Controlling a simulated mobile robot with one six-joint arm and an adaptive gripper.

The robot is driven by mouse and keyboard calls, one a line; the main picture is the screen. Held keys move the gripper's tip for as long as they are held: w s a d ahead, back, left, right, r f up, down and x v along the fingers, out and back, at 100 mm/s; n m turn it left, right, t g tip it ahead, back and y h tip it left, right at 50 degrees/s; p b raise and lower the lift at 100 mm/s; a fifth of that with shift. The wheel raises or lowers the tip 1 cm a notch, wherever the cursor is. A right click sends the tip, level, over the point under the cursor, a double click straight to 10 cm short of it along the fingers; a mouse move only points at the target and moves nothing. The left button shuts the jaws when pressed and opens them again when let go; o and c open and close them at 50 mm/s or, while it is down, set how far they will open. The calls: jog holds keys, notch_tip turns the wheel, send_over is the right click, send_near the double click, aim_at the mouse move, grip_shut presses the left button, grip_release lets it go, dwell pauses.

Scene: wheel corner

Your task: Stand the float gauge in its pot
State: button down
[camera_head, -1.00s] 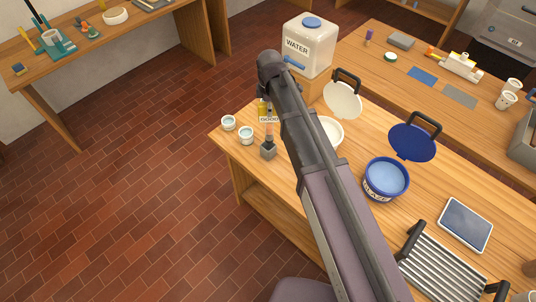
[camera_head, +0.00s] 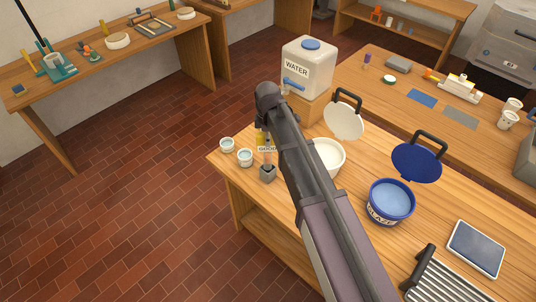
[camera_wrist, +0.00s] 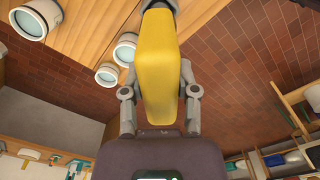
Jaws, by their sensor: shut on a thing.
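The float gauge (camera_wrist: 160,65) is yellow at the top in the wrist view, upright between my fingers. In the head view it shows a pale label (camera_head: 267,148) and a narrow stem below. A small grey pot (camera_head: 267,174) stands on the near left corner of the table, directly under the stem. I cannot tell whether the stem's tip is inside the pot or just above it. My gripper (camera_wrist: 160,92) is shut on the yellow part. In the head view my arm hides most of the gripper.
Two small white cups (camera_head: 227,145) (camera_head: 245,157) stand close left of the pot, near the table edge. The water container (camera_head: 309,65) is behind on a wooden block. A white tub (camera_head: 328,156) and blue glaze tub (camera_head: 391,203) stand to the right with their lids up.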

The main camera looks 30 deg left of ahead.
aim_at(268, 149)
jog(key=shift+f+b, duration=0.65)
jog(key=shift+f, duration=0.45)
jog(key=shift+f+b, duration=1.8)
jog(key=shift+b, duration=0.05)
jog(key=shift+f, duration=0.15)
jog(key=shift+c, duration=1.8)
grip_release()
jog(key=shift+r, duration=0.2)
notch_tip(268, 149, up, 12)
jog(key=p, duration=1.2)
